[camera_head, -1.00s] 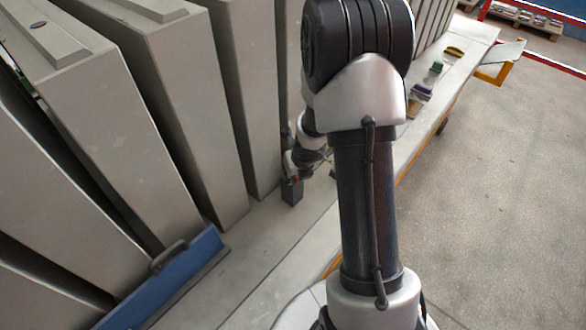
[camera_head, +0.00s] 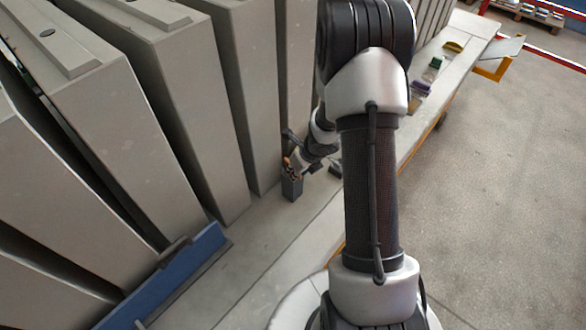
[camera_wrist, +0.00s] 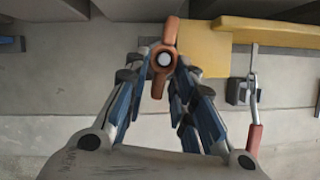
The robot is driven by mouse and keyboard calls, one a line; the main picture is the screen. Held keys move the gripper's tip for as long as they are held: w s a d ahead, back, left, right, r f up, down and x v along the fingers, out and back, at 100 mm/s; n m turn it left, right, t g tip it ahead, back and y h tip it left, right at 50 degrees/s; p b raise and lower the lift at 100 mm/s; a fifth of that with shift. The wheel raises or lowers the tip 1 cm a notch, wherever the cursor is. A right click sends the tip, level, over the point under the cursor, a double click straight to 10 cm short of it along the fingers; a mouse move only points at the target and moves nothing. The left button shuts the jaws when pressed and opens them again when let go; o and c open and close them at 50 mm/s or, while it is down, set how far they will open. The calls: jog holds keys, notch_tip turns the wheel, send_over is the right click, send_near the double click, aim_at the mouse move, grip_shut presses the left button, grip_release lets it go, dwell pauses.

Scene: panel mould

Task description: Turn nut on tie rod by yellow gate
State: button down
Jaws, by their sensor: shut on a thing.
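The orange-brown wing nut (camera_wrist: 170,35) sits around the pale round end of the tie rod (camera_wrist: 164,60) in the wrist view. Its two wings point up and down in the picture. The yellow gate (camera_wrist: 203,45) is just to the right of the nut. My gripper (camera_wrist: 162,70) is shut on the nut, with one fingertip at each side of it. In the head view my gripper (camera_head: 292,165) is small, low beside the grey panels, and the nut is partly hidden there by the fingers.
A red-handled clamp (camera_wrist: 253,135) stands right of the gripper in the wrist view. Tall grey panels (camera_head: 190,95) fill the left of the head view, with a blue bar (camera_head: 175,275) at their foot. Small coloured items (camera_head: 433,68) lie on the ledge.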

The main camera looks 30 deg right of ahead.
jog(key=shift+d+r+n+y+p, duration=0.2)
jog(key=shift+n+y+p, duration=0.1)
jog(key=shift+n+p, duration=0.55)
jog(key=shift+d+n+g+p, duration=0.1)
jog(key=shift+n+g+p, duration=0.2)
jog(key=shift+n+p, duration=0.5)
jog(key=shift+w+f+y+p, duration=0.1)
jog(key=shift+f+y+p, duration=0.2)
jog(key=shift+y, duration=0.1)
jog(key=shift+r+p, duration=0.15)
jog(key=shift+p, duration=0.2)
jog(key=shift+d+r+n+p, duration=0.15)
jog(key=shift+d+n+p, duration=0.05)
jog(key=shift+n+p, duration=0.85)
jog(key=shift+w+d+n+g+y+p, duration=0.15)
jog(key=shift+n+g+y+p, duration=0.25)
jog(key=shift+p, duration=0.3)
jog(key=shift+f+n, duration=0.25)
jog(key=shift+n, duration=0.05)
